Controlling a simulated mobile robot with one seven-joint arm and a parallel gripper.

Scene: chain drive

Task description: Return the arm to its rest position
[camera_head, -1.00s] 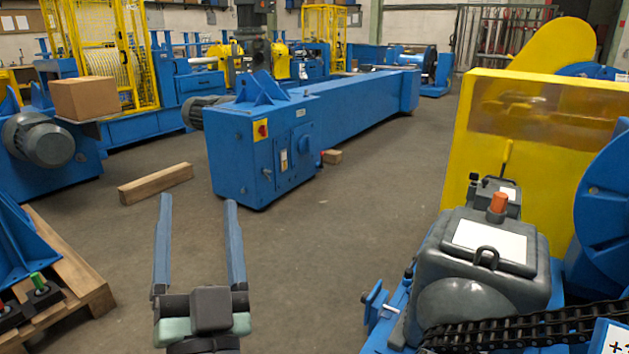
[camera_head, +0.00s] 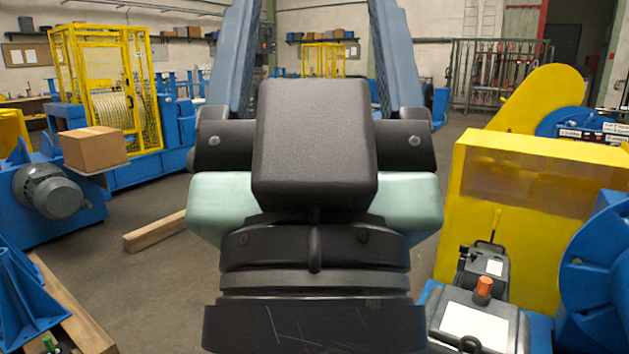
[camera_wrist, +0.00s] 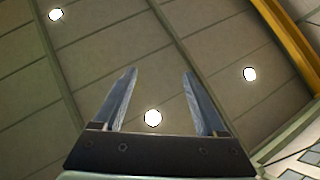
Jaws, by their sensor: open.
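My gripper (camera_head: 312,60) fills the middle of the head view, raised close to the camera. Its two blue-grey fingers point up and stand wide apart, and their tips run out of the top of the picture. In the wrist view my gripper (camera_wrist: 160,75) is open with nothing between its fingers. Behind it there is only the ceiling (camera_wrist: 200,40) with several round lamps. My gripper and wrist hide much of the middle of the hall in the head view.
At right stand a yellow guard (camera_head: 530,190), a blue wheel (camera_head: 600,260) and a grey gearbox (camera_head: 480,325) with an orange cap. At left are a cardboard box (camera_head: 93,148), a motor (camera_head: 50,192), a wooden beam (camera_head: 155,231) and a pallet (camera_head: 75,325). Some floor is clear at left.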

